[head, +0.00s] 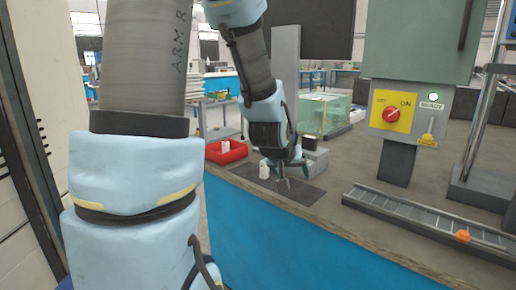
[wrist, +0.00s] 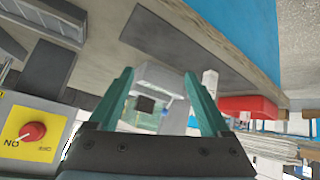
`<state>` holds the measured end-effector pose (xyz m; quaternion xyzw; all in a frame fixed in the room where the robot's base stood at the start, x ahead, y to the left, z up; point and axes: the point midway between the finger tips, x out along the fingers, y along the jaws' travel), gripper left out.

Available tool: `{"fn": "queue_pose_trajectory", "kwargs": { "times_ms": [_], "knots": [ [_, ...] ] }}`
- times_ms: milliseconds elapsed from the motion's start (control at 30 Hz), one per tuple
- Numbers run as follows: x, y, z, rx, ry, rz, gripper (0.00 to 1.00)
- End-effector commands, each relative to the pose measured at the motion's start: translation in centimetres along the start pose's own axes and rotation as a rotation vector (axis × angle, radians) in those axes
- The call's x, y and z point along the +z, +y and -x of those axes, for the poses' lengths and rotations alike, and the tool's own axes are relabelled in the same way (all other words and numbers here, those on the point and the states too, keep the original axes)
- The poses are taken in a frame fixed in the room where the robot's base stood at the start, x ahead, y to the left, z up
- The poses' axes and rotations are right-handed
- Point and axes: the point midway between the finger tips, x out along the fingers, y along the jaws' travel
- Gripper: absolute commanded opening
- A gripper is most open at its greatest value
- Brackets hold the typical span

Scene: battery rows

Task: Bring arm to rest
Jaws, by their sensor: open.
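My gripper (head: 284,182) hangs at the end of my arm over the dark mat (head: 305,193) on the bench. In the wrist view my gripper (wrist: 160,95) has its two teal fingers spread apart, with nothing held between them. A small white object (head: 264,169) stands on the mat just left of my gripper in the head view. A grey block (head: 317,160) sits behind my gripper, partly hidden by it. In the wrist view a pale grey box-like thing (wrist: 165,78) shows beyond the fingers.
A red bin (head: 228,152) with a white item in it stands at the left of the bench. A green-tinted clear box (head: 325,117) is behind. At right are a panel with a red knob (head: 391,114) and a rail tray (head: 430,218) holding an orange piece (head: 463,236).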

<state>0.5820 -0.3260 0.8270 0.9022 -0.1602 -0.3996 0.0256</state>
Motion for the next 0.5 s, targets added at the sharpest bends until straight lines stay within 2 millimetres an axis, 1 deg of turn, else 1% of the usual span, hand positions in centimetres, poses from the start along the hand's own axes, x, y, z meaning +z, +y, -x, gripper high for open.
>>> {"fn": "queue_pose_trajectory", "kwargs": {
  "times_ms": [33, 100, 200, 300, 433, 500],
  "knots": [
    [1.6, -2.7, 0.9, -0.054, -0.078, 0.004, 0.81],
    [4.0, -5.6, 2.2, -0.112, -0.189, 0.011, 0.81],
    [7.1, -8.7, 4.4, -0.169, -0.328, 0.027, 0.81],
    [9.9, -11.0, 6.7, -0.208, -0.455, 0.052, 0.81],
    [13.2, -13.1, 10.1, -0.238, -0.607, 0.093, 0.81],
    [11.5, -12.5, 11.6, -0.235, -0.607, 0.086, 0.81]
  ]
}}
